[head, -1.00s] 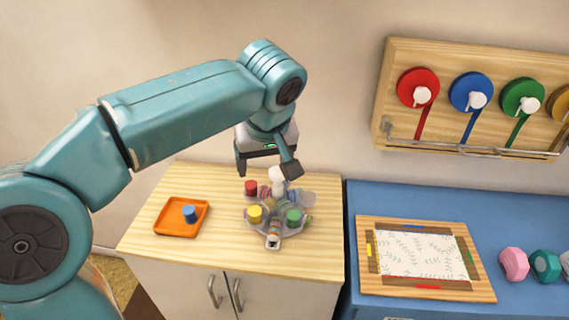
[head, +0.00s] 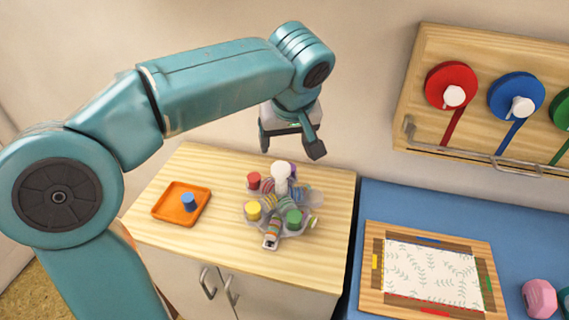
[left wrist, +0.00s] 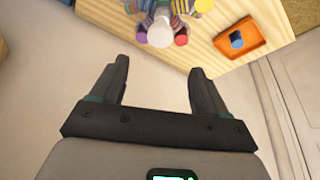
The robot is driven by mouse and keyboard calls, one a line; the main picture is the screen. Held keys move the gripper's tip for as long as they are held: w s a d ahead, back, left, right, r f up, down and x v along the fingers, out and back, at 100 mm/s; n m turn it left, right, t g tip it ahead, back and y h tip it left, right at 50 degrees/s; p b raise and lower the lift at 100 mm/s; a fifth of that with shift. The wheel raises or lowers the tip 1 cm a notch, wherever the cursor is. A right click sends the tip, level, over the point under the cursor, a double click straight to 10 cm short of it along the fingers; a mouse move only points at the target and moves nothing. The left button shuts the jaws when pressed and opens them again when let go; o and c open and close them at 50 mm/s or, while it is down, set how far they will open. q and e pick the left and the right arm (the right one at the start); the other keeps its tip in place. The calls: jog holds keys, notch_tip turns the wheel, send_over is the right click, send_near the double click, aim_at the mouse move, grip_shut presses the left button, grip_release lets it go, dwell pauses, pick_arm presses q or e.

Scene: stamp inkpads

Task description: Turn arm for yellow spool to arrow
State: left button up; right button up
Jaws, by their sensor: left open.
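A small carousel with a white centre knob (head: 281,173) stands on the wooden cabinet top. Its arms hold striped rolls and coloured caps: the yellow cap (head: 254,211) at front left, the red cap (head: 253,180) at back left, the green cap (head: 293,218) at front right. A pale tip with a dark mark (head: 270,243) points frontward; I cannot tell whether it is the arrow. My left gripper (head: 290,146) is open and empty, above and behind the knob, apart from it. In the left wrist view the knob (left wrist: 160,33) lies beyond the open fingers (left wrist: 160,75). My right gripper is not in view.
An orange tray (head: 170,214) with a blue cylinder (head: 189,202) stands left of the carousel. A blue table (head: 372,207) at right holds a framed paper board (head: 375,295). A wall rack (head: 418,95) carries ribbon spools. The cabinet's front edge is clear.

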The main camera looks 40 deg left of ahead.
aim_at(281, 167)
pick_arm(q)
jog(key=x, duration=1.1)
jog(key=shift+s+b, duration=0.15)
jog(key=shift+b, duration=0.15)
jog(key=shift+w+a+f, duration=0.1)
jog(key=shift+w+f, duration=0.15)
jog(key=shift+f, duration=0.3)
grip_shut()
